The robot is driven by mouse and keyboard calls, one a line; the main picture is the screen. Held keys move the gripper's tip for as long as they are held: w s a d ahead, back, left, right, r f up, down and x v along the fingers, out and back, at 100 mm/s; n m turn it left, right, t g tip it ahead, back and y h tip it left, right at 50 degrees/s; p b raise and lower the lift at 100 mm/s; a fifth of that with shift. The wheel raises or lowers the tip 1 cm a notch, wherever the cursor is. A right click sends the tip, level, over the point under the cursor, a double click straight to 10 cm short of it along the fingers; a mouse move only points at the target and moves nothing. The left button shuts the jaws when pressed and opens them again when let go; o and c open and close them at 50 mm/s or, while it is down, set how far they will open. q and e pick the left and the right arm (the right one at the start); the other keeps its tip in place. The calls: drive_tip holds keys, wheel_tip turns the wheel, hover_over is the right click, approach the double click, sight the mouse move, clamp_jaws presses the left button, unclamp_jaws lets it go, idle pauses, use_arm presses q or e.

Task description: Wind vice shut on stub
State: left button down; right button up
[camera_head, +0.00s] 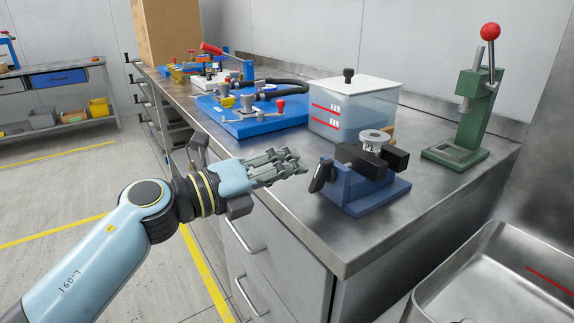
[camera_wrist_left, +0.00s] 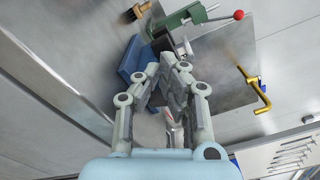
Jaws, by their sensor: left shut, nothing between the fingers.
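The vice has a blue base (camera_head: 368,192) and black jaws (camera_head: 361,159), and stands near the front corner of the steel bench. A grey round stub (camera_head: 374,138) with a white label sits upright between the jaws; whether they touch it I cannot tell. A black crank handle (camera_head: 321,176) is tilted on the vice's left side. My left gripper (camera_head: 299,163) is shut and empty, just left of the handle and apart from it. In the left wrist view its fingers (camera_wrist_left: 178,68) come together beside the blue vice base (camera_wrist_left: 131,62). My right gripper is not in view.
A green press (camera_head: 462,120) with a red knob stands at the right. A lidded clear tank (camera_head: 352,110) is behind the vice. Blue pump stations (camera_head: 255,118) line the bench to the left. A steel sink (camera_head: 490,262) is at lower right. The bench front is clear.

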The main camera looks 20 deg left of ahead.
use_arm(q)
drive_tip(key=shift+s+d+p, duration=0.35)
drive_tip(key=shift+s+d, duration=0.05)
drive_tip(key=shift+d, duration=0.05)
idle(0.8)
drive_tip(key=shift+r, duration=0.1)
drive_tip(key=shift+s+d+r+p, duration=0.2)
drive_tip(key=shift+r+p, duration=0.5)
drive_tip(key=shift+p, duration=1)
drive_tip(key=shift+s+d+r+p, duration=0.2)
drive_tip(key=shift+d+r+p, duration=0.2)
drive_tip(key=shift+p, duration=0.75)
drive_tip(key=shift+r, duration=0.1)
drive_tip(key=p+v, duration=0.1)
drive_tip(key=v, duration=0.5)
drive_tip(key=shift+a+r, duration=0.15)
drive_tip(key=shift+r, duration=0.15)
